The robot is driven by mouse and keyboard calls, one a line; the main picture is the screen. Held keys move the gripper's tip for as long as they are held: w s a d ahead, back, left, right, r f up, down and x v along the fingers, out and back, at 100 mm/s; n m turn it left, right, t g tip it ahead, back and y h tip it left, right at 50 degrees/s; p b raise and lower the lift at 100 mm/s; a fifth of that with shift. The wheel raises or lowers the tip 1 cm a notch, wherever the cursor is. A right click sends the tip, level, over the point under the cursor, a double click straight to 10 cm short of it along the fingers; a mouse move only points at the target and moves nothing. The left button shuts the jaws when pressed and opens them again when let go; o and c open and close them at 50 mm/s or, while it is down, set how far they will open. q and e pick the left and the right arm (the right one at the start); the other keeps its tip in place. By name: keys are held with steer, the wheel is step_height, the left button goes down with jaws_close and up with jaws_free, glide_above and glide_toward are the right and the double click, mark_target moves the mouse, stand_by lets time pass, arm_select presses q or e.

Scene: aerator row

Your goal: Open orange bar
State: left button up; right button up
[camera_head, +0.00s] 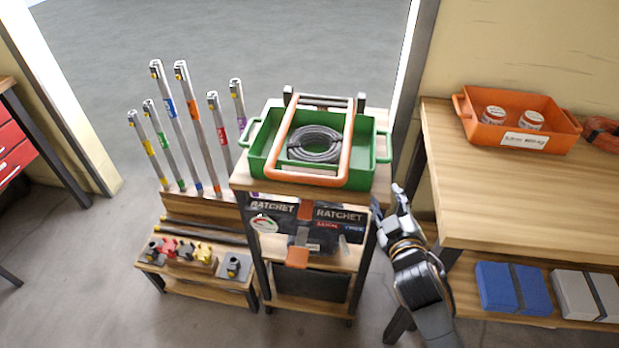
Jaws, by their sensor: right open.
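The orange bar (347,148) is a rounded rectangular frame. It lies over a green tray (257,158) on top of a small wooden stand, with dark posts at its back corners. A coiled grey hose (314,143) lies in the tray under the bar. My right gripper (391,199) is open and empty, just right of the stand's front right corner and apart from the bar. My left gripper is not in view.
A wooden workbench (490,210) stands at the right with an orange bin (545,108) holding two white-lidded containers. A rack (187,204) of upright tubes with coloured bands stands left of the stand. The floor behind is clear.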

steer(key=a+r+n+t+y, duration=0.1)
steer(key=a+r+n+y, duration=0.35)
steer(key=r, duration=0.35)
steer(key=w+a+r+n+t+y, duration=0.1)
steer(key=a+r+n+y, duration=0.35)
steer(key=r, duration=0.25)
steer(key=a+r+n+t+y, duration=0.1)
steer(key=a+r+n+y, duration=0.25)
steer(key=r+n, duration=0.35)
steer(key=s+a+r+n+g+y, duration=0.35)
steer(key=a+n+g, duration=0.25)
steer(key=n+g, duration=0.35)
steer(key=s+a+r+n+g+y, duration=0.3)
steer(key=s+a+n+g+y, duration=0.15)
steer(key=n+g, duration=0.5)
steer(key=n+t+h+b, duration=0.1)
steer(key=n+t+h, duration=0.2)
steer(key=n+h, duration=1.1)
glide_toward(307, 176)
steer(key=a+f+m+h, duration=0.1)
steer(key=a+f, duration=0.1)
steer(key=w+a+f+m+h+p, duration=0.1)
steer(key=f+m, duration=0.1)
steer(key=w+a+f+m+h+p, duration=0.1)
steer(key=a+f, duration=0.1)
steer(key=shift+a+f+h, duration=0.15)
steer(key=shift+a+h, duration=0.1)
steer(key=shift+a, duration=0.1)
